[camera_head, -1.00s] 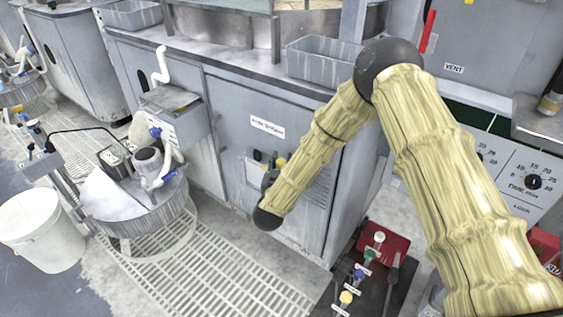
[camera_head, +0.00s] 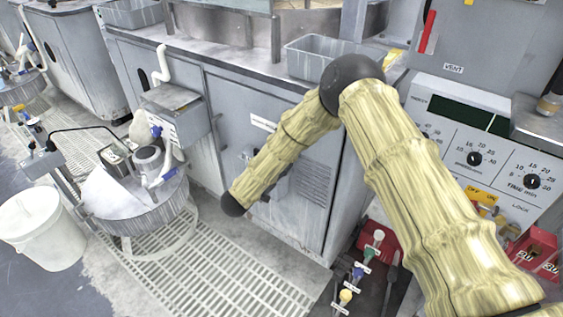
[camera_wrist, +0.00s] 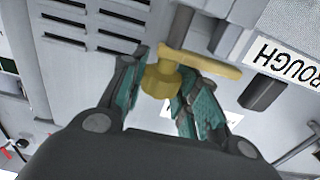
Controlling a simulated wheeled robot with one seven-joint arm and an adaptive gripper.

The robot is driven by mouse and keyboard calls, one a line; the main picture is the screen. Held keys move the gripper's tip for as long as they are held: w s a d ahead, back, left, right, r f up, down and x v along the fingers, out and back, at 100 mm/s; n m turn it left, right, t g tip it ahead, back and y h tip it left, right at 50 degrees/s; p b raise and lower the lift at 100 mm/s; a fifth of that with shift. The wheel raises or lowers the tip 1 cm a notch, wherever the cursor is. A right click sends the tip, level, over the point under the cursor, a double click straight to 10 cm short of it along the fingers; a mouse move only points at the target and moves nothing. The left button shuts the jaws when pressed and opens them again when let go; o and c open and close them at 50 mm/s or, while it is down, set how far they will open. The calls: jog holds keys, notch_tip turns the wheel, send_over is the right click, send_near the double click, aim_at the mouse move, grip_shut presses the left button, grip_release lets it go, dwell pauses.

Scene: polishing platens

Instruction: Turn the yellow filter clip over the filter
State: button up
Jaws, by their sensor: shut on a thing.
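The yellow filter clip (camera_wrist: 200,62) shows in the wrist view as a short bar with a rounded knob (camera_wrist: 160,80) at its left end and a stem rising from it. My gripper (camera_wrist: 158,90) has its teal-padded fingers on either side of the knob and is shut on it. In the head view my arm hides the clip and the gripper's fingers. I cannot make out the filter in either view.
A grey cabinet (camera_head: 312,185) with vent slots is behind my arm. A "ROUGH" label (camera_wrist: 290,62) and a dark block (camera_wrist: 264,92) are right of the clip. A round tub (camera_head: 150,215) and a white bucket (camera_head: 40,230) stand left. Coloured valves (camera_head: 357,272) are low in front.

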jog(key=o, duration=1)
jog(key=v, duration=1.2)
